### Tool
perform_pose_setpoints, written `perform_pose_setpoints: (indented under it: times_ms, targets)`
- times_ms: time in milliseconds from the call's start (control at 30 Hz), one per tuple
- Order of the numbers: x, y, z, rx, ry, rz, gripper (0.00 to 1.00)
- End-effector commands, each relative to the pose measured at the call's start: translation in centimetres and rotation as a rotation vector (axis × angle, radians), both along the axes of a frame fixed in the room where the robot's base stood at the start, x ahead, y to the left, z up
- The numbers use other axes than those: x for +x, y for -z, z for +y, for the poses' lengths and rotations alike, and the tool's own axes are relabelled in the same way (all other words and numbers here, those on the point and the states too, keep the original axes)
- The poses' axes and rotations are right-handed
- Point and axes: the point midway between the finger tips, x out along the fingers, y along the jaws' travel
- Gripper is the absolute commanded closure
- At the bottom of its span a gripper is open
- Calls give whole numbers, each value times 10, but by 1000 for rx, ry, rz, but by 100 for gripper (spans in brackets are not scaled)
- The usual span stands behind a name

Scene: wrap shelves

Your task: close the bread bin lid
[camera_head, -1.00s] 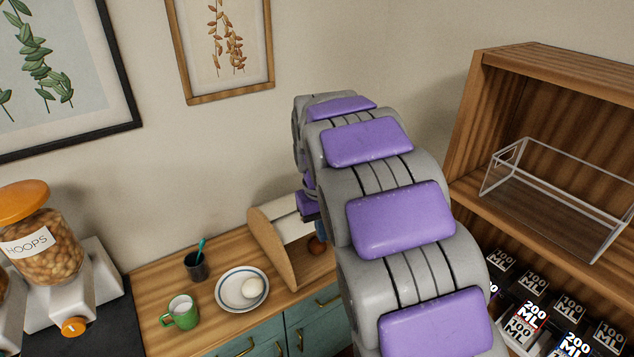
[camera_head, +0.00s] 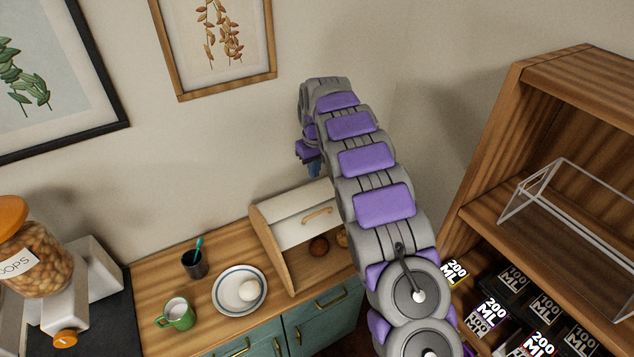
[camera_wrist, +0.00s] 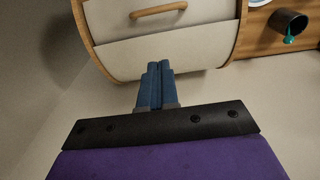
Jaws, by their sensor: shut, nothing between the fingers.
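The bread bin (camera_head: 272,253) stands on the wooden counter against the wall, with wooden sides. Its white lid (camera_head: 298,212) with a wooden handle (camera_head: 317,215) is raised, and the front is open below it. Bread (camera_head: 319,246) shows inside, partly hidden by my arm. The lid also shows at the top of the wrist view (camera_wrist: 158,48), with its handle (camera_wrist: 158,10). My gripper (camera_head: 314,170) is above and behind the bin near the wall. In the wrist view its blue fingers (camera_wrist: 157,70) are together and empty, their tips close to the lid's lower panel in the picture; contact is unclear.
A plate with an egg (camera_head: 240,290), a green mug (camera_head: 177,314) and a dark cup (camera_head: 194,264) stand left of the bin. A wooden shelf with a clear box (camera_head: 575,225) and several small boxes is at the right. Open air lies above the counter.

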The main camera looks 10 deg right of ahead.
Motion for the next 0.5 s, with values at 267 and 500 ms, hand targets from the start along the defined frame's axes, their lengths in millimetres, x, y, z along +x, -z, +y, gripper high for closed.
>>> perform_pose_setpoints:
  times_ms: [267,500]
  targets:
    - [2,49,0,1,1,8,100]
    - [5,97,1,2,2,8,100]
